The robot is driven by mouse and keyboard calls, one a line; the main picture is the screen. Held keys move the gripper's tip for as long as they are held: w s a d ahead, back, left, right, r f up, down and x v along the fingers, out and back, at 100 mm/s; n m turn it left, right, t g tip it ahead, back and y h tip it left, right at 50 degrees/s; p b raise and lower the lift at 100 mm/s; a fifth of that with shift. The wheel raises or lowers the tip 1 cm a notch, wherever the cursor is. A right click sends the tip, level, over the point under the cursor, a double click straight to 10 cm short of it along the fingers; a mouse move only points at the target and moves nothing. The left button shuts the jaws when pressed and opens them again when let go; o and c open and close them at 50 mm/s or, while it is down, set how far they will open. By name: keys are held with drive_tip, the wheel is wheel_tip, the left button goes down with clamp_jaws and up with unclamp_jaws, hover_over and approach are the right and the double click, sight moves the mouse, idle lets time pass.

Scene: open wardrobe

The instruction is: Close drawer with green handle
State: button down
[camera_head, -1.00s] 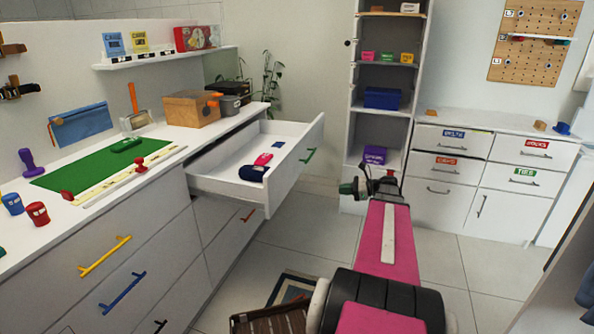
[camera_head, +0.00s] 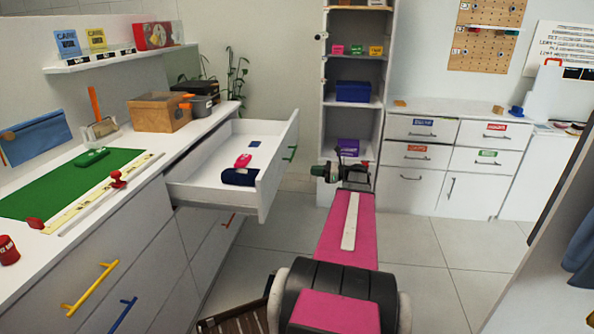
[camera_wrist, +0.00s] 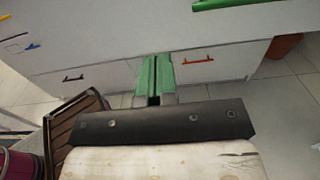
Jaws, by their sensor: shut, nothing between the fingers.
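The drawer (camera_head: 215,185) with the green handle stands pulled far out of the white dresser on the left. Its green handle (camera_head: 291,153) is on the outer face of its front panel; in the wrist view the green handle (camera_wrist: 224,4) is cut by the top edge. A pink item (camera_head: 243,160), a dark blue item (camera_head: 240,176) and a small blue item (camera_head: 254,144) lie inside the drawer. My gripper (camera_wrist: 153,94) has green fingers, shut and empty, pointing at the dresser front below the handle. In the head view it is small beyond my pink arm, right of the drawer, not touching it.
The dresser top holds a green mat (camera_head: 60,185), a wooden box (camera_head: 158,113) and a red stamp (camera_head: 117,179). Yellow and blue handles lie below. A brown slatted crate (camera_head: 240,318) stands on the floor. A tall shelf (camera_head: 375,90) and a white cabinet (camera_head: 455,160) stand behind. Floor to the right is open.

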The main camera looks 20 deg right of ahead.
sight(279, 168)
drive_tip(key=x, duration=1.3)
drive_tip(key=shift+w, duration=0.1)
drive_tip(key=x, duration=3.5)
drive_tip(key=shift+w+a, duration=0.25)
drive_tip(key=shift+w, duration=0.05)
drive_tip(key=shift+w+a, duration=0.1)
